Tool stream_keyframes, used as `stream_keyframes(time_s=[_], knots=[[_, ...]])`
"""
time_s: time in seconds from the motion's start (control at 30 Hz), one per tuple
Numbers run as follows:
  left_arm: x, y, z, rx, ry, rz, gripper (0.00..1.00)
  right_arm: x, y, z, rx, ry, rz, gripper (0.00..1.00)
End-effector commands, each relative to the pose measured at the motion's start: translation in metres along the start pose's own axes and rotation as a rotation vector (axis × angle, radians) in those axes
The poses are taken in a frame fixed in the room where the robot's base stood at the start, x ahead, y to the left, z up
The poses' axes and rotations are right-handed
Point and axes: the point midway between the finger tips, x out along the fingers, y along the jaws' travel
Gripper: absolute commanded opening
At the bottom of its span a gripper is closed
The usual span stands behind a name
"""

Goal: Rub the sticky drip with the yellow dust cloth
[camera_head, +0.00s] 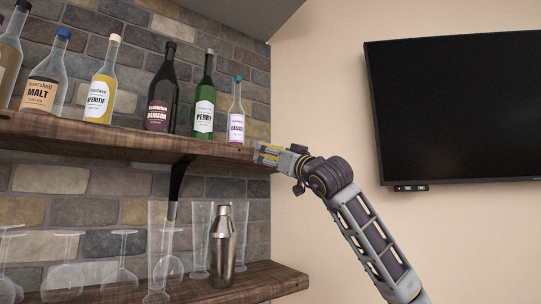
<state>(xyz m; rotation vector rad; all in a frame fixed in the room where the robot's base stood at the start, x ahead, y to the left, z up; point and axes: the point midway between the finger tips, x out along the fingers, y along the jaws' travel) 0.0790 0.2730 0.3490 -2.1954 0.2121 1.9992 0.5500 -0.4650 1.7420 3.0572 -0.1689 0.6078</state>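My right gripper (262,153) is at the right end of the upper wooden shelf (110,138), close to its front edge. Yellow shows around its fingers, but I cannot tell whether this is the yellow dust cloth or part of the gripper. I cannot tell whether the fingers are open or shut, or whether they touch the shelf. I cannot make out the sticky drip; the gripper may cover part of the shelf edge. My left gripper is out of view.
Several bottles stand on the upper shelf, the nearest to my gripper being a small pink-labelled bottle (236,112). Clear glasses (163,250) and a metal shaker (222,248) stand on the lower shelf (262,280). A black screen (455,105) hangs on the right wall.

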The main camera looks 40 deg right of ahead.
Motion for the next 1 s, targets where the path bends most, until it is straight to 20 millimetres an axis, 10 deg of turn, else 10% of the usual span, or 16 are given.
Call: stream_keyframes(time_s=[1.0], knots=[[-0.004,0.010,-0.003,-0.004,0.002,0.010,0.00,0.000,0.029,0.000,-0.001,-0.001,0.001,0.65]])
